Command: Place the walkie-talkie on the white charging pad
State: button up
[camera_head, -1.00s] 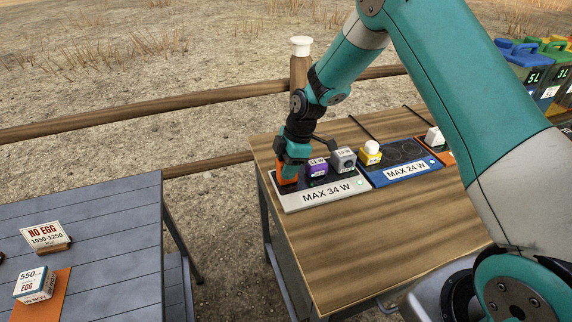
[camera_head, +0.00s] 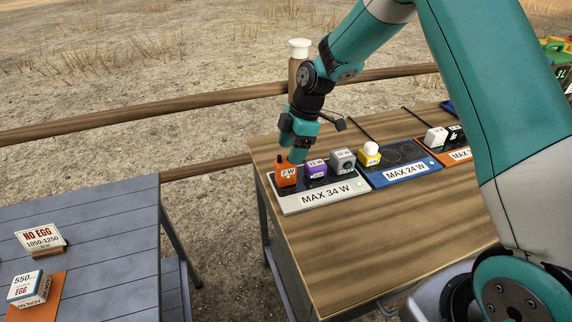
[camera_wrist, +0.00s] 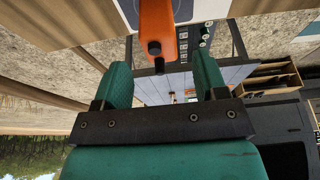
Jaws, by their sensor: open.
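The orange walkie-talkie (camera_head: 286,174), labelled 7 W, stands upright at the left end of the white charging pad (camera_head: 301,204) marked MAX 34 W. My gripper (camera_head: 298,156) is just above and slightly right of the walkie-talkie and looks clear of it. In the wrist view my gripper (camera_wrist: 161,66) has its two green fingers apart with nothing held between them. The orange walkie-talkie (camera_wrist: 156,22) with its dark knobs shows beyond the fingertips there.
A purple device (camera_head: 316,169) and a grey device (camera_head: 343,160) stand on the same pad. A yellow device (camera_head: 370,156) sits by the blue MAX 24 W pad (camera_head: 407,173). The wooden table (camera_head: 400,225) is clear in front.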

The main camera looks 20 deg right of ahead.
jog(key=s+a+r+m, duration=0.2)
jog(key=s+r, duration=0.4)
jog(key=r, duration=0.5)
jog(key=s+a+r+m, duration=0.2)
jog(key=s+m, duration=0.2)
jog(key=s, duration=0.8)
jog(key=s+a+r+m, duration=0.2)
jog(key=s+m, duration=0.3)
jog(key=s, duration=0.8)
jog(key=shift+a+r+y, duration=0.2)
jog(key=shift+r+y, duration=0.2)
jog(key=shift+r, duration=0.45)
